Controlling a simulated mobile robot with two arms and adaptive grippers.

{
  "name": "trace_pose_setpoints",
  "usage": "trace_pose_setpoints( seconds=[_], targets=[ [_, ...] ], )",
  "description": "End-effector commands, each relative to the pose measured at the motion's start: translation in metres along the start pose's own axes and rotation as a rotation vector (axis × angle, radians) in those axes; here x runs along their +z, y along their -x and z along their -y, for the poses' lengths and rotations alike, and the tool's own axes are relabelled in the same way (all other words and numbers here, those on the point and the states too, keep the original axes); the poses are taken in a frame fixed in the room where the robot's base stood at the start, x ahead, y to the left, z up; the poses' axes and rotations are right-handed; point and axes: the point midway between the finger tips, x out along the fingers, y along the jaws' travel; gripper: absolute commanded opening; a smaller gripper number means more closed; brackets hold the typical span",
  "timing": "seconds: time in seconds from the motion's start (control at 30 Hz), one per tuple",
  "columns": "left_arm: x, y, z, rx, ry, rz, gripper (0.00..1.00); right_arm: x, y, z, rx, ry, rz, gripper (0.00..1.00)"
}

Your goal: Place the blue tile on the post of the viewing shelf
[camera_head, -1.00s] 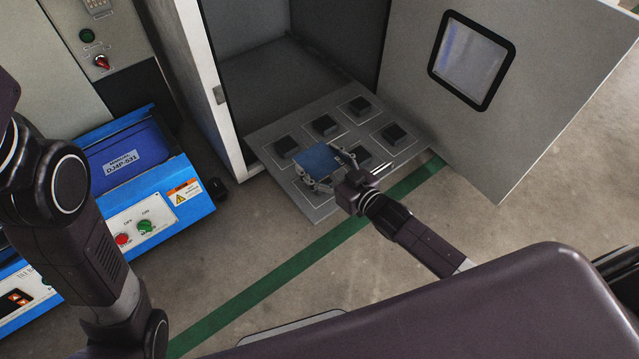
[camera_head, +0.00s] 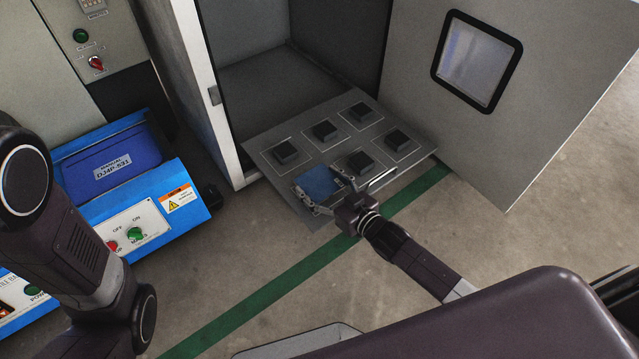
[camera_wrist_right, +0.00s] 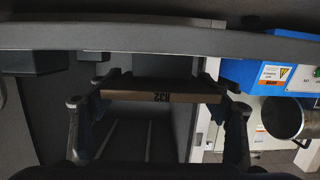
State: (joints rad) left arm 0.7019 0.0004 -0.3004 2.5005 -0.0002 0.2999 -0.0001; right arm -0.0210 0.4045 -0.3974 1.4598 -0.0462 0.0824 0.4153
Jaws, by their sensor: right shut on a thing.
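The blue tile (camera_head: 318,181) is at the front-left place of the viewing shelf (camera_head: 270,158), a grey slanted panel with several black square posts. My right gripper (camera_head: 334,192) is shut on the tile from its near side. The tile hides this post in the head view. My left arm shows at the left, but its gripper is out of view.
The shelf projects from an open grey cabinet (camera_head: 265,85). Its door (camera_head: 560,70), with a black-framed window, stands open at the right. A blue machine (camera_head: 150,165) with buttons stands at the left.

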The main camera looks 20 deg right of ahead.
Motion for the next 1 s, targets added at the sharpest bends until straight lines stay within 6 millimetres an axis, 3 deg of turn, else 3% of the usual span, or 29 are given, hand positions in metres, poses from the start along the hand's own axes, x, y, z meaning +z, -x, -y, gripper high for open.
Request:
trace_pose_setpoints(
  seconds=[0.07, 0.1, 0.27, 0.67, 0.87, 1.0],
  targets=[
    [-0.001, 0.001, 0.000, 0.000, 0.000, -0.001, 0.14, 0.002, -0.001, 0.000, 0.000, 0.000, -0.001, 0.42],
    [-0.001, 0.001, 0.000, 0.000, 0.000, -0.001, 0.14, 0.003, -0.001, 0.000, 0.000, 0.000, 0.001, 0.73],
    [-0.001, 0.001, 0.000, 0.000, 0.000, -0.001, 0.14, 0.003, 0.000, 0.000, 0.000, 0.000, 0.001, 0.89],
    [0.002, -0.005, 0.001, 0.000, 0.001, 0.000, 0.14, -0.002, 0.006, 0.000, 0.000, 0.000, 0.002, 0.89],
    [0.009, -0.024, 0.006, -0.002, 0.001, 0.001, 0.14, -0.003, 0.040, 0.000, 0.000, -0.001, 0.004, 0.89],
    [0.032, -0.007, 0.012, -0.026, 0.008, 0.070, 0.14, -0.004, 0.066, 0.001, 0.000, -0.001, 0.005, 0.89]
  ],
)
